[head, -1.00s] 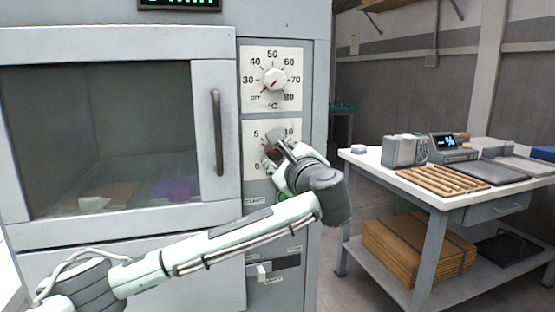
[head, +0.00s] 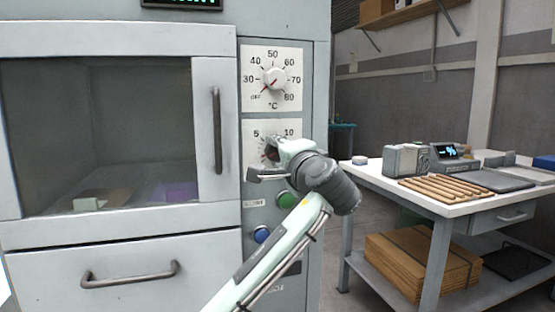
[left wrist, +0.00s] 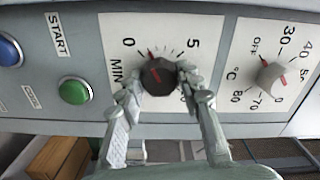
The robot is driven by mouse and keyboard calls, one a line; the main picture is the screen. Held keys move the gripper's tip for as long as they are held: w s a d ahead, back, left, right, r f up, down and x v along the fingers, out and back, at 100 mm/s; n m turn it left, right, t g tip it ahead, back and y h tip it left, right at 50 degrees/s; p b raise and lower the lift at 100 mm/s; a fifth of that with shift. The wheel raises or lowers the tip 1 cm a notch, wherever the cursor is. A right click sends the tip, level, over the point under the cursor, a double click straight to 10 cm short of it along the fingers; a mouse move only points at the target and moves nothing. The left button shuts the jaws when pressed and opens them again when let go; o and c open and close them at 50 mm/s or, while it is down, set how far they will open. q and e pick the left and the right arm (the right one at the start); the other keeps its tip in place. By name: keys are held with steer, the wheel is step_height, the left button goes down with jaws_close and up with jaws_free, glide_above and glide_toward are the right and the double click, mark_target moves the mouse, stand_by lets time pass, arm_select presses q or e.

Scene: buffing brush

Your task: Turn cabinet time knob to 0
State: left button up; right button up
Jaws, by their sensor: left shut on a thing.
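The dark time knob (left wrist: 158,76) sits on a white minute dial (left wrist: 112,62) on the cabinet front. Its red mark points between 0 and 5, closer to 0. My left gripper (left wrist: 158,88) is shut on the knob, with a finger on each side of it. In the head view, my left gripper (head: 270,163) covers most of the knob and the lower part of the minute dial (head: 255,128). My right gripper is in neither view.
The temperature knob (head: 274,78) is above, its mark near OFF. A green button (head: 287,199) and a blue button (head: 262,235) are below the minute dial. The oven door handle (head: 217,130) is to the left. A workbench (head: 380,180) with tools stands at right.

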arm_select(q)
steer(key=n+b, duration=0.1)
steer(key=n, duration=0.3)
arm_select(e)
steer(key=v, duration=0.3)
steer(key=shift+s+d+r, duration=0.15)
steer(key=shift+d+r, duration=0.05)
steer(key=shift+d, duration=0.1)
arm_select(q)
steer(key=o, duration=1.2)
steer(key=shift+c, duration=0.2)
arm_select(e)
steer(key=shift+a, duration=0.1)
arm_select(q)
steer(key=v, duration=1.2)
